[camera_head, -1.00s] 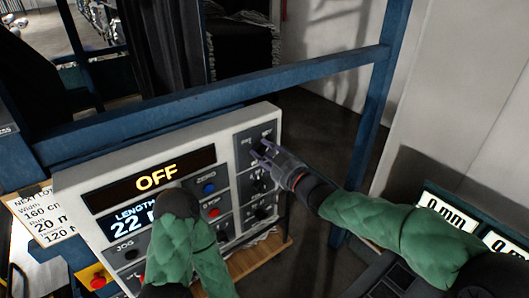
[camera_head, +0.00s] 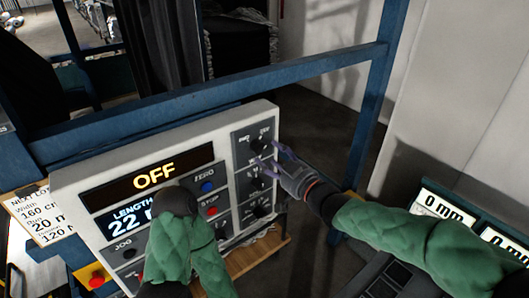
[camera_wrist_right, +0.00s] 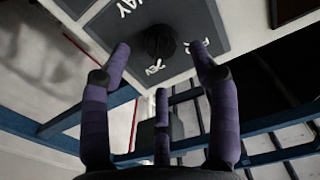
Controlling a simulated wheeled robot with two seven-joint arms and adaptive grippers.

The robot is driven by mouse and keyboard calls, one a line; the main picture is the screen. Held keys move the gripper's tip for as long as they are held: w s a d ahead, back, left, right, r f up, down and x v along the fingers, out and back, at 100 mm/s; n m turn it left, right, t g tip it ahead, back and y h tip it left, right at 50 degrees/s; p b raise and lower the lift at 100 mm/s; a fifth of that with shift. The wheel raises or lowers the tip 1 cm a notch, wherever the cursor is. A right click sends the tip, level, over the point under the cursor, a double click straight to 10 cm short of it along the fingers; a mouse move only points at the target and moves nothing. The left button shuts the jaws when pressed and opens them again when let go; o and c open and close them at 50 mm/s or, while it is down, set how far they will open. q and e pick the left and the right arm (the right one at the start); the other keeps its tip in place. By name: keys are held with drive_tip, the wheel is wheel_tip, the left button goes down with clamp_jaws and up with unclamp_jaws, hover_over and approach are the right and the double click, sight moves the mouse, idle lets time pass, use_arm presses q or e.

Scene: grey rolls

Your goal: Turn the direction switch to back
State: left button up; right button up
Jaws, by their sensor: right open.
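The light grey control panel (camera_head: 100,178) shows "OFF" on its upper display. On its right column is a black top knob (camera_head: 257,146) with small labels beside it, probably the direction switch. In the right wrist view a dark round knob (camera_wrist_right: 160,42) sits on a grey plate, with white labels around it that are hard to read. My right gripper (camera_head: 270,155) is open just right of the top knob, fingers spread and holding nothing. In the right wrist view my open fingers (camera_wrist_right: 161,58) stand on both sides of the knob in the picture. My left gripper's fingers are not visible.
Below are a middle knob (camera_head: 257,183) and a bottom knob (camera_head: 262,210). A blue button (camera_head: 208,187) and a red stop button (camera_head: 212,211) lie left of them. A blue metal frame (camera_head: 372,110) stands behind and right. A display with "0 mm" readouts (camera_head: 446,212) is lower right.

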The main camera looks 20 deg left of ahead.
drive_tip(key=v, duration=0.7)
drive_tip(key=shift+s+d, duration=0.2)
